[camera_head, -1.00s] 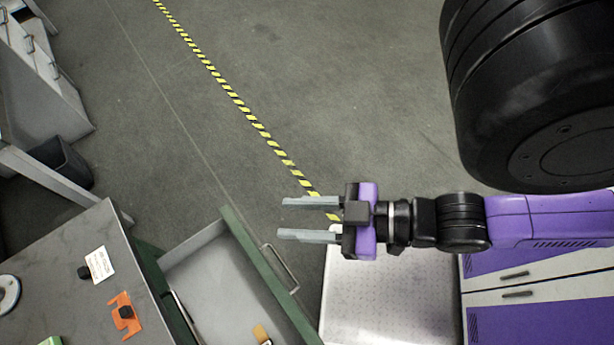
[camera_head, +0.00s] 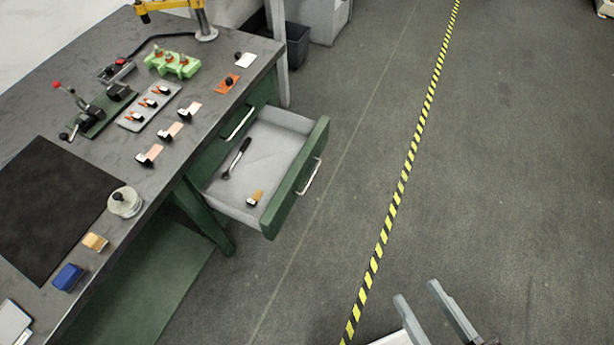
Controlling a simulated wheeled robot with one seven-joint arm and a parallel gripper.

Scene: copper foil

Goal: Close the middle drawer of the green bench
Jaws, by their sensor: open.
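The green bench (camera_head: 262,92) stands at the left with a dark grey top. One of its drawers (camera_head: 266,150) is pulled out to the right; it has a green front, a grey inside and a silver handle (camera_head: 312,177). A dark-handled tool (camera_head: 237,158) and a small orange and white piece (camera_head: 256,198) lie in it. A closed drawer front with a handle (camera_head: 240,123) shows just above it. My gripper (camera_head: 417,292) is at the bottom edge, right of and nearer than the drawer, apart from it. Its two fingers are spread and empty; its body is mostly out of frame.
The bench top holds a green block (camera_head: 172,64), a grey tray (camera_head: 148,106), a black mat (camera_head: 52,208) and several small parts. A dark bin (camera_head: 296,46) stands behind the bench. Open floor with a yellow-black stripe (camera_head: 396,200) lies right of the drawer.

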